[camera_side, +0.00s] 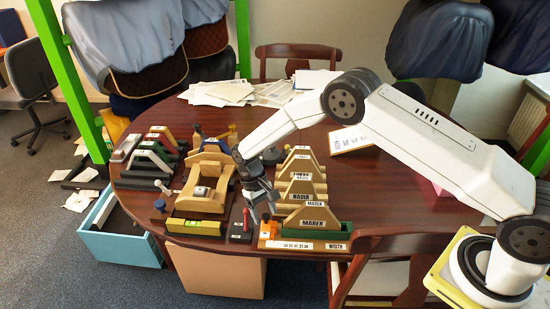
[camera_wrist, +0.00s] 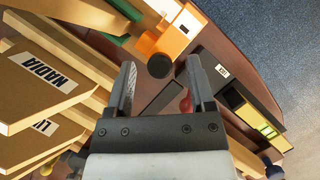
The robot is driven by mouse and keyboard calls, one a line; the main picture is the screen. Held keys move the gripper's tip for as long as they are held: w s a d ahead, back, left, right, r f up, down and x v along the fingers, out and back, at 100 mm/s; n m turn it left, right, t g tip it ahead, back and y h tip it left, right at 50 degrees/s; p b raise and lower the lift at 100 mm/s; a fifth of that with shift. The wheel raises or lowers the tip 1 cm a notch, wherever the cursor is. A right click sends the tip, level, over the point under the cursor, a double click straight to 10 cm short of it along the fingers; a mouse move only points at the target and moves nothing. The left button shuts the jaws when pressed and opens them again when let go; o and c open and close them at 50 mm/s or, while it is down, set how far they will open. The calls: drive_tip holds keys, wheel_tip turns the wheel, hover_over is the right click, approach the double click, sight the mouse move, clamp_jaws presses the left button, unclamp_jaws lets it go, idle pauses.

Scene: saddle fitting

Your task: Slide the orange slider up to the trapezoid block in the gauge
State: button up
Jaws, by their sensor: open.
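In the side view the gauge (camera_side: 343,235) lies at the table's near edge, with a green channel and a pale scale strip. A tan trapezoid block (camera_side: 312,215) with a name label stands in it. The orange slider (camera_side: 268,230) sits at the gauge's left end, left of the block, with a visible gap. In the wrist view the orange slider (camera_wrist: 174,40) and its dark round knob (camera_wrist: 159,66) are just beyond the fingertips. My gripper (camera_side: 262,212) is above and slightly left of the slider. In the wrist view my gripper (camera_wrist: 162,76) is open with nothing between its fingers.
Tan labelled trapezoid blocks (camera_side: 301,190) stand in a row behind the gauge. A black block (camera_side: 240,228) and a yellow level (camera_side: 195,227) lie to the left. A chair back (camera_side: 385,250) is at the near right.

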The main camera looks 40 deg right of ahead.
clamp_jaws()
idle(1.4)
